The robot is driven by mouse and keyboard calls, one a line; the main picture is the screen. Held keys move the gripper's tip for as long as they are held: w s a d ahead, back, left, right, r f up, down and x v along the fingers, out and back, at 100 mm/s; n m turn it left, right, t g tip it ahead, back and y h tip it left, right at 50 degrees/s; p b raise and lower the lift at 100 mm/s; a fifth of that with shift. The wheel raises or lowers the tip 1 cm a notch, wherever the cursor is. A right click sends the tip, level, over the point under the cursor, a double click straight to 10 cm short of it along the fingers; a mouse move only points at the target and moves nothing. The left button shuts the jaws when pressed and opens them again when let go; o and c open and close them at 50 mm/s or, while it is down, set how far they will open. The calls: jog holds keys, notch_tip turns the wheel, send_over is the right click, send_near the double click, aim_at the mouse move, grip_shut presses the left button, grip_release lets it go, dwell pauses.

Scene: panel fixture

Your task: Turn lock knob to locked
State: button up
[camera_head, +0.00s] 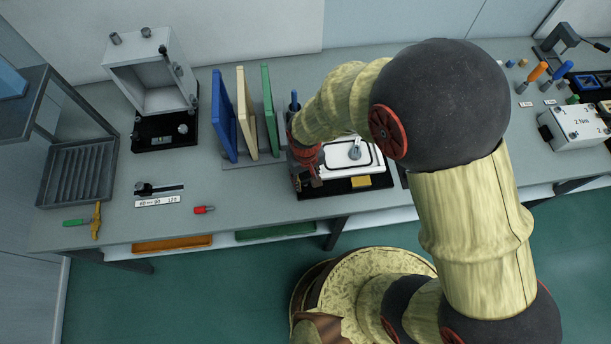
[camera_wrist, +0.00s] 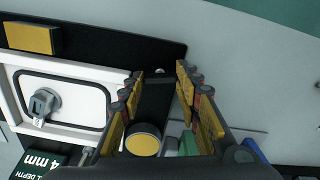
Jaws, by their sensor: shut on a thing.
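The panel fixture (camera_head: 338,172) is a white panel on a black base, below the arm in the head view. A small grey metal knob (camera_wrist: 43,103) stands on the panel inside a black outlined rectangle. The knob also shows in the head view (camera_head: 355,150). My gripper (camera_head: 312,182) is at the left end of the fixture, apart from the knob. In the wrist view my gripper (camera_wrist: 161,72) has its padded fingers on either side of a dark piece with a round yellow end (camera_wrist: 143,141). It is shut on that piece; what it belongs to is unclear.
A yellow block (camera_head: 361,182) sits on the fixture's front edge. Upright blue, cream and green boards (camera_head: 241,112) stand close to the left. A white box fixture (camera_head: 152,78) stands further left. A red piece (camera_head: 204,209) lies on the bench. The front bench strip is mostly clear.

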jog(key=shift+m+p, duration=0.3)
jog(key=shift+m, duration=0.9)
jog(key=o, duration=1.2)
jog(key=shift+c, duration=0.2)
jog(key=shift+r, duration=4)
